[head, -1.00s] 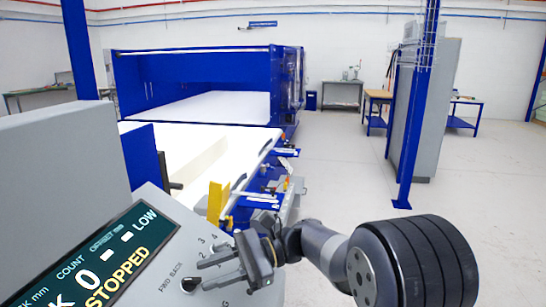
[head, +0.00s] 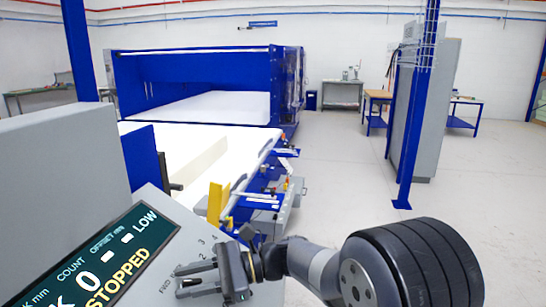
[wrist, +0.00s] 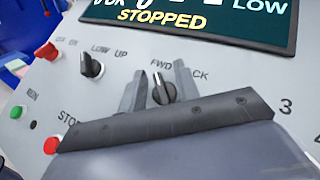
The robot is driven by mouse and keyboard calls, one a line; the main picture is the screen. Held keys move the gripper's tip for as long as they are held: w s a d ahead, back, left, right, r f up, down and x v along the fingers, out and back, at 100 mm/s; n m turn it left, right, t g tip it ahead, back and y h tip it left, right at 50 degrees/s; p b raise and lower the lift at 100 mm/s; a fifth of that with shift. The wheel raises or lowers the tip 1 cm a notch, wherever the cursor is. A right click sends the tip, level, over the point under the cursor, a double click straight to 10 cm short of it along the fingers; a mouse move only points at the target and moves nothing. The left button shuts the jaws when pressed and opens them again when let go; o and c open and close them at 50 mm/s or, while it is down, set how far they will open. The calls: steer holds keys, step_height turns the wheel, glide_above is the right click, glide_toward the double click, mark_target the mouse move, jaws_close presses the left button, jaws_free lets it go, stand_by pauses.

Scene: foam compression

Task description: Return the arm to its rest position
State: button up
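My gripper (head: 187,278) is low at the centre-left of the head view, at the sloped grey control panel. In the wrist view its two grey fingers (wrist: 158,85) stand apart, open, with a black FWD/BACK selector knob (wrist: 161,93) showing between them. I cannot tell whether either finger touches the knob. My arm reaches in from the lower right of the head view.
The panel display (head: 95,262) reads STOPPED. Around the gripper are a LOW/UP knob (wrist: 91,67), a red button (wrist: 51,145) and a green button (wrist: 29,124). A white conveyor (head: 190,140) leads to a blue machine.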

steer(key=m+t+y, duration=0.1)
steer(key=m+t, duration=0.4)
steer(key=shift+r, duration=0.1)
steer(key=m+t+p, duration=0.1)
steer(key=m+t, duration=0.3)
steer(key=shift+m, duration=0.3)
steer(key=b+v, duration=0.1)
steer(key=v, duration=0.8)
steer(key=shift+w, duration=0.15)
steer(key=shift+b+v, duration=0.3)
steer(key=shift+v, duration=0.6)
